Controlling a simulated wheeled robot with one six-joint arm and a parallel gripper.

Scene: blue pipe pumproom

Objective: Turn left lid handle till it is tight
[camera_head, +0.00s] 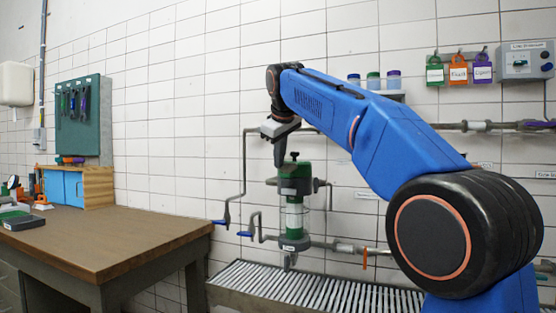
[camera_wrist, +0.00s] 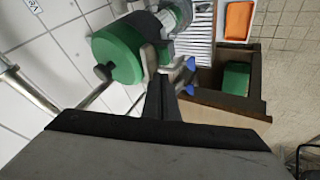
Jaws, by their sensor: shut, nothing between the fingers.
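The left lid handle (camera_head: 271,181) is a small grey piece sticking out at the lid's left side. My gripper (camera_head: 279,163) points down just above that handle, shut and empty. In the wrist view the green lid (camera_wrist: 118,55) lies left of the shut fingers (camera_wrist: 163,82). A grey lid handle (camera_wrist: 149,60) sits at the lid's edge beside the fingertips. I cannot tell whether they touch it.
Blue-handled valves (camera_head: 246,234) and pipes (camera_head: 243,165) run along the tiled wall beside the housing. A slatted grate (camera_head: 310,290) lies below. A wooden workbench (camera_head: 110,240) stands at the left.

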